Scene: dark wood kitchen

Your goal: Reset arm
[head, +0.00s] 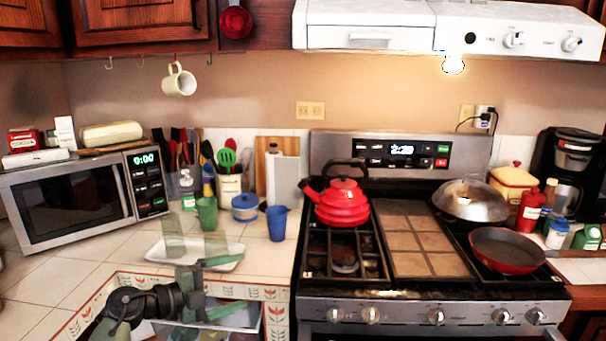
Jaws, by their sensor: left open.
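My left gripper (196,248) reaches in from the bottom left, over the front of the left counter. Its grey-green fingers stand apart, so it is open, and I see nothing held between them. The fingers overlap a white tray (153,252) in the picture; I cannot tell whether they touch it. My left arm's dark joint shows at the lower left. My right gripper is not in view.
A microwave (75,203) stands at the left. A green cup (207,214), a blue cup (277,223) and a blue pot (245,208) stand behind the tray. The stove carries a red kettle (342,206) and a red pan (507,250). Bare counter tiles lie left of the tray.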

